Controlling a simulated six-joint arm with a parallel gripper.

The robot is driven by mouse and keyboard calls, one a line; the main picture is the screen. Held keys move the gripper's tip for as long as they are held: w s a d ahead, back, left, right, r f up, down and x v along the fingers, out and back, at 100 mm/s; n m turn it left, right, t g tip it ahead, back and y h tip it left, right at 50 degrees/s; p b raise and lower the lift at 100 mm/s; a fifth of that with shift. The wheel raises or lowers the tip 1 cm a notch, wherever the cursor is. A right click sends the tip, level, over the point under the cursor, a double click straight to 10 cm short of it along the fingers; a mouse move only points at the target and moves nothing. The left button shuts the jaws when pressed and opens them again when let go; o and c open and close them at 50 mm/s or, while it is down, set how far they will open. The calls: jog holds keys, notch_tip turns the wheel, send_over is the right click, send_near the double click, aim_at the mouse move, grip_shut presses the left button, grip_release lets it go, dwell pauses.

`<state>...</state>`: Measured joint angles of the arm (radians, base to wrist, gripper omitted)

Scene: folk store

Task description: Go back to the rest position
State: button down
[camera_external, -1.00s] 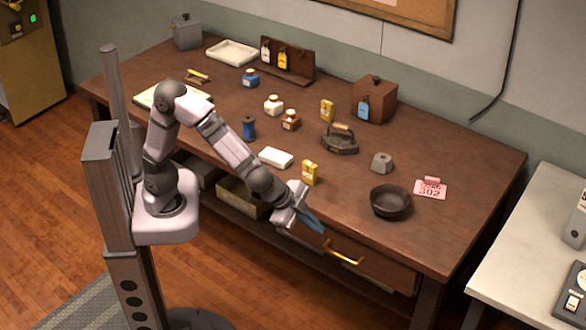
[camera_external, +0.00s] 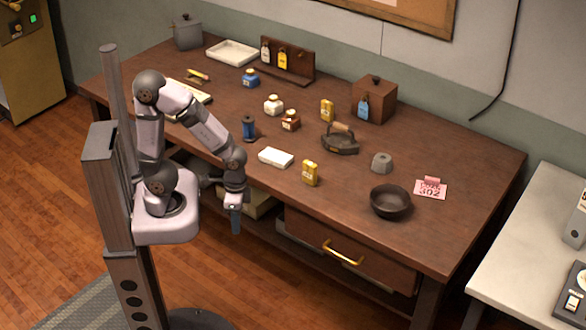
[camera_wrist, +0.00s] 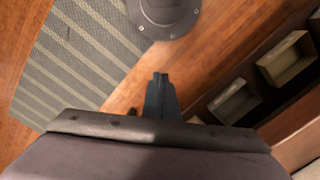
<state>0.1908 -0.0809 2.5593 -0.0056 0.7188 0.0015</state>
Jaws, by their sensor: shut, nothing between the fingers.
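My gripper (camera_external: 236,222) hangs pointing down in front of the table's front edge, left of the drawer (camera_external: 345,250). Its fingers are shut and empty. In the wrist view my gripper (camera_wrist: 160,82) shows as closed dark blue fingers above the wood floor.
The wooden table (camera_external: 330,210) holds a dark bowl (camera_external: 390,201), an iron (camera_external: 340,142), a pink tag (camera_external: 430,190), a white block (camera_external: 276,157) and several small bottles and boxes. Open bins (camera_wrist: 286,58) stand on the lower shelf near my gripper. A striped rug (camera_wrist: 80,60) lies on the floor.

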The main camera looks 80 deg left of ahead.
jog(key=w+a+r+n+p, duration=0.1)
jog(key=a+r+p, duration=0.3)
jog(key=r+p, duration=0.8)
notch_tip(320, 180, up, 2)
jog(key=shift+w+n+t+p, duration=0.15)
jog(key=shift+n+t+p, duration=0.2)
jog(key=shift+n, duration=0.25)
